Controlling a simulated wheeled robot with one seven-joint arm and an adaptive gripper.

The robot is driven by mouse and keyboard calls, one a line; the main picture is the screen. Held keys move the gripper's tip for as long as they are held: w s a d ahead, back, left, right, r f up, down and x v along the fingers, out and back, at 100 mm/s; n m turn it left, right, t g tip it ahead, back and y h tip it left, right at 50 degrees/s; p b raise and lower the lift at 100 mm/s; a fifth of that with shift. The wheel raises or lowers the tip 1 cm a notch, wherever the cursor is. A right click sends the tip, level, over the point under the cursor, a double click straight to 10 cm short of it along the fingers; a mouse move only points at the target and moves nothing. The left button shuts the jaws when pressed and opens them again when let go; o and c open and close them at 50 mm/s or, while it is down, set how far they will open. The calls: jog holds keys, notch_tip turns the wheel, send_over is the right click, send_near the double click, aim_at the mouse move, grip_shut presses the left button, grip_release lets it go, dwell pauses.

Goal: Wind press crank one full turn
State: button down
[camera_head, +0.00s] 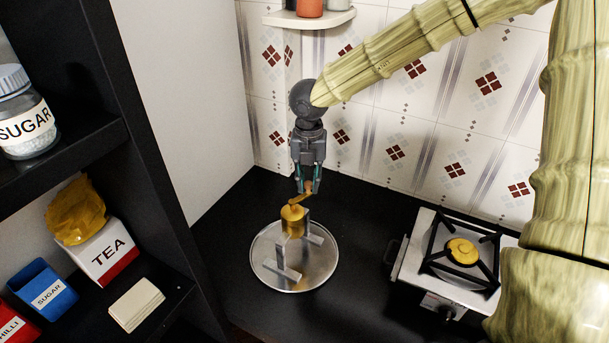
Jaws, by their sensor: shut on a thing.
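The press (293,222) has a brass-coloured cylinder on a grey metal stand. It stands upright on a round silver tray (262,277) on the black counter. A small brass crank (298,200) is at the top of the cylinder, with its handle reaching up to the right. My gripper (308,190) points down from above and is shut on the crank handle. The fingers hide part of the handle.
A gas stove (412,262) with a yellow burner stands to the right. A black shelf (165,285) at the left holds jars and boxes. A tiled wall is behind, with a small white shelf (325,20) above. The counter around the tray is clear.

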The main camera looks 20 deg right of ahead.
aim_at(311, 188)
jog(key=shift+s+d+m, duration=0.1)
jog(key=shift+s+m, duration=0.5)
jog(key=shift+m, duration=0.7)
jog(key=c, duration=1.3)
grip_release()
jog(key=shift+o, duration=0.2)
notch_tip(311, 188, up, 12)
